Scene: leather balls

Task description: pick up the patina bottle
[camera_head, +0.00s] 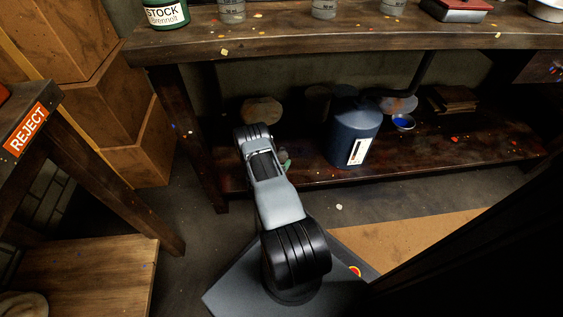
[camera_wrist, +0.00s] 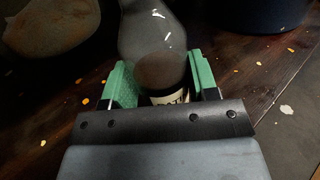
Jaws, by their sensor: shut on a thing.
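The patina bottle (camera_wrist: 152,40) is a dark, glossy bottle with a pale label low on its body, partly hidden by the front edge of my gripper. It is between the two green fingers of my gripper (camera_wrist: 162,78) in the wrist view, and the fingers are shut on it. In the head view my gripper (camera_head: 286,164) is mostly hidden behind my arm at the lower shelf; a green finger shows. I cannot tell whether the bottle touches the shelf.
A large blue jug (camera_head: 352,135) stands on the lower shelf (camera_head: 300,176) just right of my gripper. A blue-filled bowl (camera_head: 403,122) and round discs lie farther back. The bench top (camera_head: 300,38) overhangs the shelf. A table with a REJECT sign (camera_head: 27,129) is at left.

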